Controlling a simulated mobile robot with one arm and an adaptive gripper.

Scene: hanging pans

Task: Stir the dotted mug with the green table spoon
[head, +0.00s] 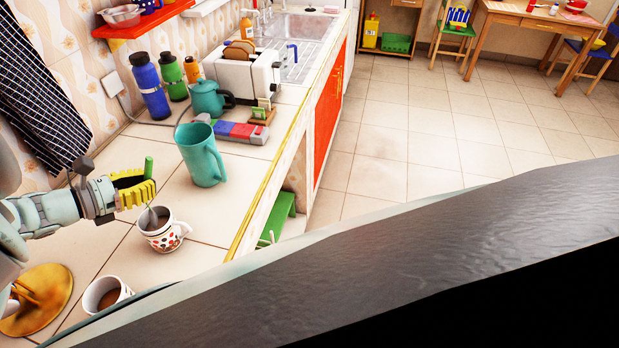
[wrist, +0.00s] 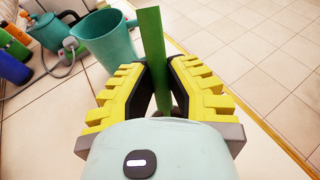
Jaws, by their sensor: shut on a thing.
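The dotted mug (head: 163,232) is white with red and dark dots, holds a brown liquid and stands upright on the tiled counter. My gripper (head: 143,188) is shut on the green handle of the table spoon (head: 149,167), just above and left of the mug. The spoon's lower, metal part goes down inside the mug; its bowl is hidden. In the wrist view the green handle (wrist: 152,55) stands between the yellow fingers (wrist: 160,95), and the mug is hidden there.
A teal pitcher (head: 201,158) stands behind the mug and also shows in the wrist view (wrist: 105,40). Another white mug (head: 106,294) with brown liquid and a golden round object (head: 50,298) are at the front left. A teal kettle (head: 207,98), bottles and a toaster (head: 240,78) stand farther back.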

